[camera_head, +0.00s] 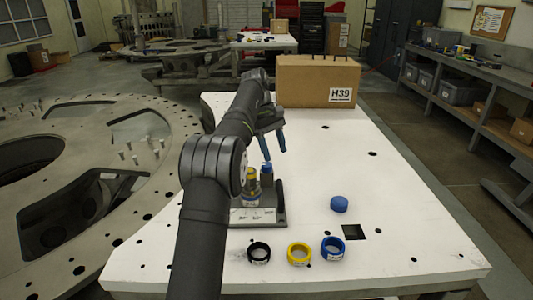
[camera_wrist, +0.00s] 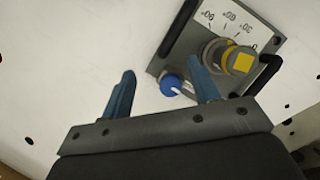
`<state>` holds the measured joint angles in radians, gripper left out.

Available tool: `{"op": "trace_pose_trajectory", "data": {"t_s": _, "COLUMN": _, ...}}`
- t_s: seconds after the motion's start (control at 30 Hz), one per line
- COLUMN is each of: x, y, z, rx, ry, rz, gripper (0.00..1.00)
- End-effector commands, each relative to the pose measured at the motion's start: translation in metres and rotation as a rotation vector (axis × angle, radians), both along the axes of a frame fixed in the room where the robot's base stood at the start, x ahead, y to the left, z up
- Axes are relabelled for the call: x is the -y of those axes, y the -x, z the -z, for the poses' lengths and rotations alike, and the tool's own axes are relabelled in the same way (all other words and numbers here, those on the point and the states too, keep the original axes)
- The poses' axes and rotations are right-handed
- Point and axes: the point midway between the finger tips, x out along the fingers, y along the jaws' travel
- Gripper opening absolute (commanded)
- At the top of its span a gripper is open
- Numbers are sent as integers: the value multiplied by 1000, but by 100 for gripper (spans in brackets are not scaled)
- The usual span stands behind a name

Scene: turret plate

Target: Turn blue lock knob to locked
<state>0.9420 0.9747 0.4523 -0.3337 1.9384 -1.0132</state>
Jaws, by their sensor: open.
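The blue lock knob (camera_head: 266,167) stands on a dark grey fixture (camera_head: 277,204) on the white table, partly hidden by my arm. In the wrist view the knob (camera_wrist: 171,85) is round and blue with a white pointer mark. A grey and yellow dial (camera_wrist: 238,61) with a degree scale is beside it; it also shows in the head view (camera_head: 251,184). My gripper (camera_head: 276,156) is open and empty above the fixture. In the wrist view its blue fingers (camera_wrist: 162,68) are apart, with the knob between them in the picture, nearer the right finger. I see no contact.
A loose blue cap (camera_head: 339,205) lies right of the fixture. Black (camera_head: 259,261), yellow (camera_head: 299,262) and blue (camera_head: 332,257) rings lie near the front, beside a square hole (camera_head: 354,232). A cardboard box (camera_head: 305,85) stands at the back. The table's right side is mostly clear.

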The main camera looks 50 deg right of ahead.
Motion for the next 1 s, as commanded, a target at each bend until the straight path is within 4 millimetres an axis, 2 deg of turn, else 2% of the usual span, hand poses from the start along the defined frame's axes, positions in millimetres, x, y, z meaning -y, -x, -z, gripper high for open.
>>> {"op": "trace_pose_trajectory", "data": {"t_s": 0.03, "x": 1, "y": 11, "z": -7, "rx": 0, "ry": 2, "rz": 4, "gripper": 56}}
{"op": "trace_pose_trajectory", "data": {"t_s": 0.2, "x": 3, "y": 44, "z": -27, "rx": 0, "ry": 2, "rz": 5, "gripper": 56}}
{"op": "trace_pose_trajectory", "data": {"t_s": 0.4, "x": 5, "y": 71, "z": -42, "rx": 0, "ry": 1, "rz": 3, "gripper": 56}}
{"op": "trace_pose_trajectory", "data": {"t_s": 0.6, "x": 5, "y": 81, "z": -48, "rx": 0, "ry": 0, "rz": 1, "gripper": 56}}
{"op": "trace_pose_trajectory", "data": {"t_s": 1.0, "x": 5, "y": 78, "z": -46, "rx": -1, "ry": 0, "rz": 0, "gripper": 56}}
